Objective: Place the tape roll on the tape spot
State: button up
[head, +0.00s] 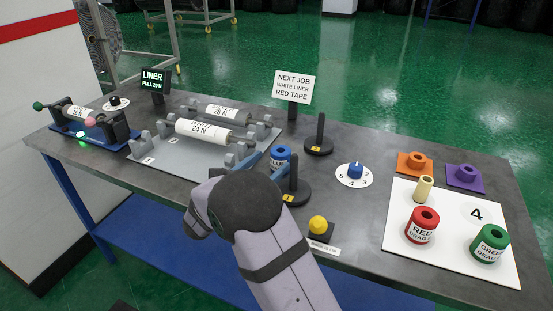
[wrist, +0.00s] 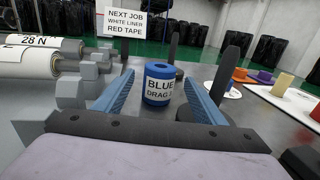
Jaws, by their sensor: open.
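A blue roll labelled BLUE DRAG (head: 280,157) stands upright at the middle of the table. In the wrist view the blue roll (wrist: 158,86) sits between the two blue fingers of my gripper (wrist: 157,78). The fingers are open, with a visible gap on each side of it. A red roll labelled RED DRAG (head: 422,226) and a green roll (head: 489,244) stand on the white board (head: 455,261) at the right. No spot is plainly labelled as the tape spot.
A sign (head: 294,87) reads NEXT JOB, WHITE LINER, RED TAPE. Dark posts (head: 319,132) and (head: 293,180) stand close to the blue roll. White liner rolls (head: 203,132) lie on cradles at left. A numbered dial (head: 355,174) and yellow knob (head: 318,225) are nearby.

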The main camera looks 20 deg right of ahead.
jog(key=shift+o, duration=0.5)
jog(key=shift+v, duration=0.85)
jog(key=shift+r+p, duration=0.2)
jog(key=shift+p, duration=0.1)
jog(key=p, duration=0.2)
jog(key=r+p, duration=0.1)
jog(key=p, duration=0.1)
jog(key=shift+w+y, duration=0.2)
jog(key=shift+y, duration=0.1)
jog(key=p, duration=0.3)
jog(key=r+y+p, duration=0.1)
jog(key=p, duration=0.2)
jog(key=shift+w+a+g, duration=0.1)
jog(key=shift+a+g, duration=0.05)
jog(key=shift+g, duration=0.15)
jog(key=p, duration=0.6)
jog(key=shift+r+g, duration=0.2)
jog(key=shift+g, duration=0.1)
jog(key=y+p, duration=0.1)
jog(key=p, duration=0.1)
jog(key=shift+s+p, duration=0.35)
jog(key=shift+p, duration=0.05)
jog(key=shift+s+a+f+g+p, duration=0.15)
jog(key=shift+g+p, duration=0.15)
jog(key=shift+p, duration=0.4)
